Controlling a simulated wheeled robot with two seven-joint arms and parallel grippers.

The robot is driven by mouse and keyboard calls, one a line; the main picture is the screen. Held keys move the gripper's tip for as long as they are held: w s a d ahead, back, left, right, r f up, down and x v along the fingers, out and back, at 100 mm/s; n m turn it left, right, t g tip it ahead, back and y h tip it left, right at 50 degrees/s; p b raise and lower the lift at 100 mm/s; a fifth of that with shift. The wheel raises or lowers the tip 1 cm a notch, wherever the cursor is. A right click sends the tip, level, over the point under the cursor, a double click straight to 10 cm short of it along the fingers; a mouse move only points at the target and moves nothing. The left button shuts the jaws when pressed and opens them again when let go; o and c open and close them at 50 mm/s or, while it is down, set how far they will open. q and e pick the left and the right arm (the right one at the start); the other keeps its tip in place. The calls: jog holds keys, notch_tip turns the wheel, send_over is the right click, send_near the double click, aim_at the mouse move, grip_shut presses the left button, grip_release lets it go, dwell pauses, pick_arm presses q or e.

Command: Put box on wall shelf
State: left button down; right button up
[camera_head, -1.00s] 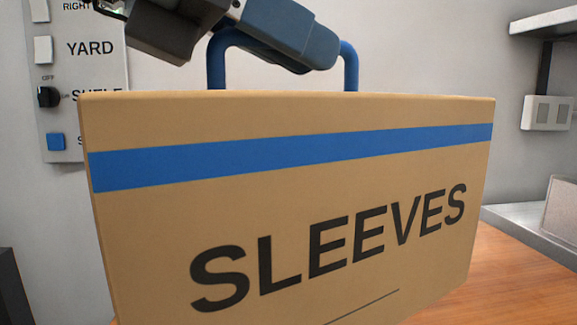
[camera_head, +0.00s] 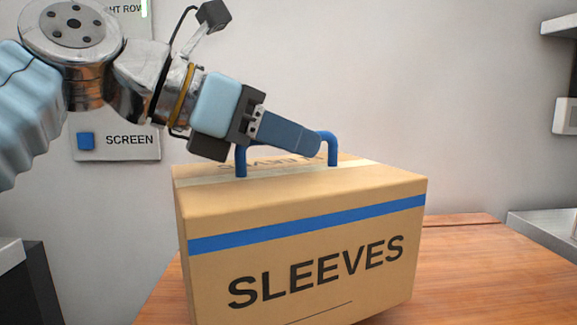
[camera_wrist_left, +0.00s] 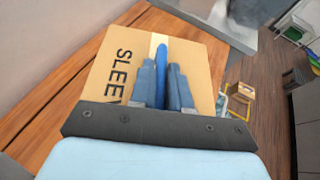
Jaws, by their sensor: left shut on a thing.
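The box (camera_head: 305,240) is brown cardboard with a blue stripe, the word SLEEVES and a blue handle (camera_head: 332,150) on top. My left gripper (camera_head: 308,143) is shut on that handle from above. In the left wrist view the box (camera_wrist_left: 105,60) lies below the two fingers (camera_wrist_left: 165,85), with the blue handle (camera_wrist_left: 160,60) between them. The box is upright over the wooden table; its lower edge is partly cut off, so I cannot tell whether it touches. Parts of shelves (camera_head: 560,27) show at the upper right. My right gripper is not in view.
The wooden table (camera_head: 465,265) has free room to the right of the box. A wall panel (camera_head: 118,142) with a blue SCREEN button is behind my left arm. A grey ledge (camera_head: 545,232) is at the right edge. An open carton (camera_wrist_left: 240,97) shows beyond the table in the wrist view.

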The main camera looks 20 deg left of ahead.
aim_at(290, 170)
pick_arm(q)
jog(key=shift+w+a+f+b, duration=0.1)
jog(key=shift+f+b, duration=0.3)
jog(key=shift+f, duration=1.25)
jog(key=shift+f, duration=0.15)
jog(key=c, duration=1.1)
grip_release()
jog(key=shift+r, duration=0.2)
jog(key=v, duration=1.2)
jog(key=shift+p, duration=0.4)
